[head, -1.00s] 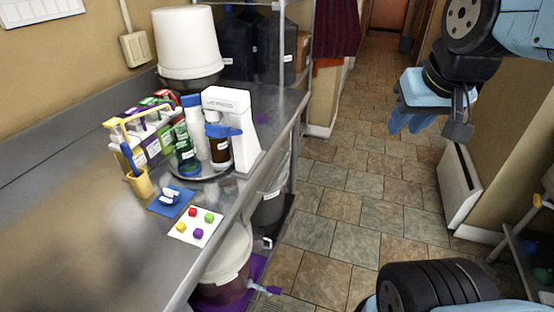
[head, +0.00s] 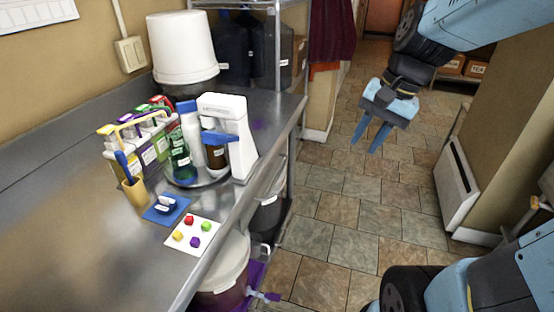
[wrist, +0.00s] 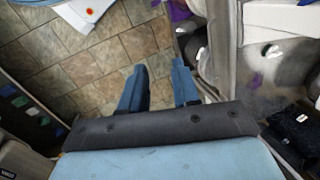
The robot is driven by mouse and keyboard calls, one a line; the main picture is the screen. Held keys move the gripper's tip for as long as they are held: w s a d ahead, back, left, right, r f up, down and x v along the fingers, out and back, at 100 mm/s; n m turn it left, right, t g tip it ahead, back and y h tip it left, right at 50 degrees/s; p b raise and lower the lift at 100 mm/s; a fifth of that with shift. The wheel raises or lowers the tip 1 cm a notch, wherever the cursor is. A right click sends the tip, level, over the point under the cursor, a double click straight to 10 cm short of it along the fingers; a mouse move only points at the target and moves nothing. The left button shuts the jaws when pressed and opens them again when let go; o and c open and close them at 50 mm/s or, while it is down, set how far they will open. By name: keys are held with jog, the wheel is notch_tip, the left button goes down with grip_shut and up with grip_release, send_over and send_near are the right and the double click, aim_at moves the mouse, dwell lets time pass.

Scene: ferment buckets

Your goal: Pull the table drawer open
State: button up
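The steel table (head: 70,245) runs along the left of the head view, its front edge facing the aisle. I cannot make out a drawer or its handle in the head view; the table's front face is mostly turned away or hidden under the edge. My gripper (head: 366,144) hangs in the air over the tiled aisle, to the right of the table and apart from it. Its two blue fingers point down and are spread with nothing between them. In the wrist view my gripper (wrist: 158,75) also shows empty, with floor tiles beyond the fingers and a grey edge to the right.
A white bucket (head: 183,50), a white machine (head: 228,135), bottles, a box carrier and a card with coloured cubes (head: 195,234) stand on the table. A bucket (head: 225,275) stands below its edge. A white wall panel (head: 457,190) is at right. The aisle between is clear.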

jog(key=w+a+f+m+g+y, duration=0.2)
jog(key=w+a+f+m+y, duration=0.25)
jog(key=w+f+m, duration=0.3)
jog(key=w+a+f+m+g+y, duration=0.3)
jog(key=w+f+m+y, duration=0.35)
jog(key=f+m, duration=0.2)
jog(key=m+t+y, duration=0.5)
jog(key=m+t, duration=0.6)
jog(key=m, duration=0.7)
send_near(278, 175)
jog(key=x, duration=1)
jog(key=shift+w+a+f, duration=0.1)
jog(key=shift+f, duration=0.25)
jog(key=shift+c, duration=0.3)
grip_shut()
